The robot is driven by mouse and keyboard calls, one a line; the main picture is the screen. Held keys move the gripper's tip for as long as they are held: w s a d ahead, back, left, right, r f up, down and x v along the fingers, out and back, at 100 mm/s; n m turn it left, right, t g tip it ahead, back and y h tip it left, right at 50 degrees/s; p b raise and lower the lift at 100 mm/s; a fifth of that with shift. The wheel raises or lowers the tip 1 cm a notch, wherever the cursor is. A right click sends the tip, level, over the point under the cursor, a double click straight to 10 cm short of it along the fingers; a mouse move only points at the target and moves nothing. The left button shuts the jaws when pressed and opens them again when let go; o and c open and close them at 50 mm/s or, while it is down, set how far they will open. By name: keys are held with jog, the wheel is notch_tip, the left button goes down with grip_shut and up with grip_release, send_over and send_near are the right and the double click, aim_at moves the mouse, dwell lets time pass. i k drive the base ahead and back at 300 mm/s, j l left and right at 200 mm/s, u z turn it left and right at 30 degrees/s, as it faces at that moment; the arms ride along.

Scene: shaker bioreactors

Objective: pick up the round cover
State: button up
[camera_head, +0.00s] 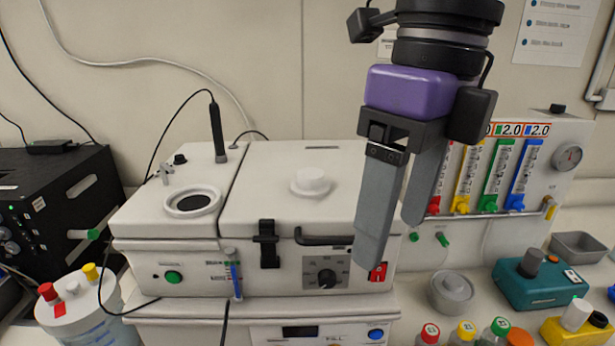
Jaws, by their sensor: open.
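A white round cover (310,182) with a raised knob lies on the flat white lid of the bioreactor (275,215). A round port (193,202) with a dark ring is on the machine's left part; I cannot tell whether it is open. My gripper (393,243) hangs at the right, with its two long grey fingers pointing down and apart. It is open and empty, to the right of the white cover and not touching it. A grey round lidded piece (452,290) sits on the bench, lower right of my gripper.
A black probe (217,132) with a cable stands behind the port. A flowmeter panel (505,170) is at the right. A teal device (545,280) and several capped bottles stand on the right bench. A white vessel (82,312) stands front left, near a black box (60,205).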

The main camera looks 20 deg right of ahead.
aim_at(310, 183)
jog(key=i, duration=0.95)
